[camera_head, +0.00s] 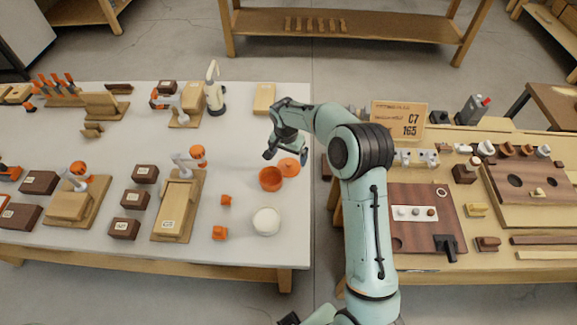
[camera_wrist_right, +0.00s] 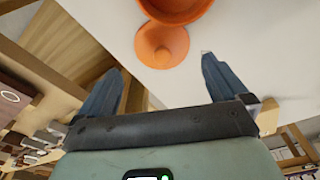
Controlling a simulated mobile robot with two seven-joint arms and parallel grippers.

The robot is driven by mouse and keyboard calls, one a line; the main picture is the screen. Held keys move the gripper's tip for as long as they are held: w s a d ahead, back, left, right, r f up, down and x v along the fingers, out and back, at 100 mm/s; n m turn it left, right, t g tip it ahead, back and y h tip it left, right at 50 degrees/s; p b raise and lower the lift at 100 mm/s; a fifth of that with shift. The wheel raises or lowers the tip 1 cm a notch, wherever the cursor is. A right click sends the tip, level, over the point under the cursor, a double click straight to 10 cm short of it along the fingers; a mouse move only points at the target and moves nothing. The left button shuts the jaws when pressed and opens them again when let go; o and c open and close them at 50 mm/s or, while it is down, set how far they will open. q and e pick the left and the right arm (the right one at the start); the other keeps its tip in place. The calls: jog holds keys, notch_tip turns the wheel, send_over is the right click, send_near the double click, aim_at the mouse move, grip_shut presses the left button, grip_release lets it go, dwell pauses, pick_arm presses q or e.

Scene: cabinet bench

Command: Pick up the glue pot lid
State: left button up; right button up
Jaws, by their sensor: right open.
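The glue pot lid (camera_head: 289,167) is an orange disc lying on the white table top, just right of and behind the open orange glue pot (camera_head: 270,178). In the right wrist view the lid (camera_wrist_right: 165,48) shows a round knob, and part of the pot (camera_wrist_right: 178,8) shows at the top edge. My right gripper (camera_head: 286,156) is open and empty close to the lid. In the wrist view its two fingertips (camera_wrist_right: 161,64) are spread to either side of the lid's near edge, and no contact shows. My left gripper is not seen.
A round white container (camera_head: 266,221) and small orange pieces (camera_head: 220,232) stand in front of the pot. Wooden blocks with orange clamps (camera_head: 180,195) fill the left.

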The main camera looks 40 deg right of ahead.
aim_at(288, 162)
jog(key=shift+w+d+f+p, duration=0.15)
jog(key=shift+f, duration=1.2)
jog(key=shift+w+d+f+p, duration=0.1)
jog(key=shift+w+f+p, duration=0.05)
jog(key=shift+f, duration=1.2)
jog(key=c, duration=0.8)
